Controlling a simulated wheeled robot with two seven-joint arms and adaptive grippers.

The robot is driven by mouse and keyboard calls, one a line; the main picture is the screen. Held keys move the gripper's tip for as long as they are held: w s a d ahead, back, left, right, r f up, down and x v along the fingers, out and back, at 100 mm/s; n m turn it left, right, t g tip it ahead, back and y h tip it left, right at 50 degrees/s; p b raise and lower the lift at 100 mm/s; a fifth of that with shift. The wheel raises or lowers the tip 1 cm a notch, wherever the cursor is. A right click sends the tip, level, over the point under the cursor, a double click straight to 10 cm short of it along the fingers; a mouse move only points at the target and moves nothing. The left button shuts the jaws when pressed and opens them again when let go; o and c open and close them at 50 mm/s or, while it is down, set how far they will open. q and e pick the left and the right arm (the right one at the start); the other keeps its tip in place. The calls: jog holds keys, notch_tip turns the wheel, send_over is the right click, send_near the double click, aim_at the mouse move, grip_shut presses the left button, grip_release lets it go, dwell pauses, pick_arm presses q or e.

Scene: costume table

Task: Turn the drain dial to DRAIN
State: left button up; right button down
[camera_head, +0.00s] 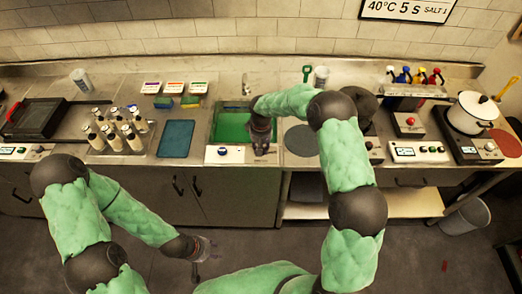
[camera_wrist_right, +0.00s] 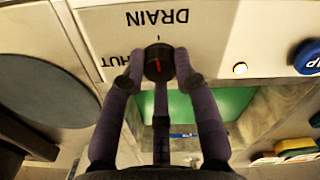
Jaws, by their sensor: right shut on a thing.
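The drain dial (camera_wrist_right: 157,63) is a small dark knob with a red mark on its face, on a pale panel (camera_wrist_right: 215,30). The word DRAIN reads upside down above it in the right wrist view, and a partly covered word ending in UT is at its left. I cannot tell exactly where the red mark points. My right gripper (camera_wrist_right: 160,68) is shut on the dial, one fingertip on each side. In the head view the right gripper (camera_head: 262,146) is at the sink's front panel and hides the dial. My left gripper (camera_head: 205,258) hangs low, open and empty, before the cabinets.
A green basin (camera_head: 229,125) lies just behind the panel. A blue button (camera_wrist_right: 308,57) and a lit lamp (camera_wrist_right: 240,69) sit right of the dial in the wrist view. A blue mat (camera_head: 175,139) and several bottles (camera_head: 133,139) stand left; a pot (camera_head: 470,112) is far right.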

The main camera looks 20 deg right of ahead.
jog(key=shift+m, duration=0.5)
jog(key=shift+b, duration=0.3)
jog(key=c, duration=0.9)
grip_release()
jog(key=shift+c, duration=0.2)
notch_tip(320, 180, up, 12)
jog(key=shift+f, duration=0.1)
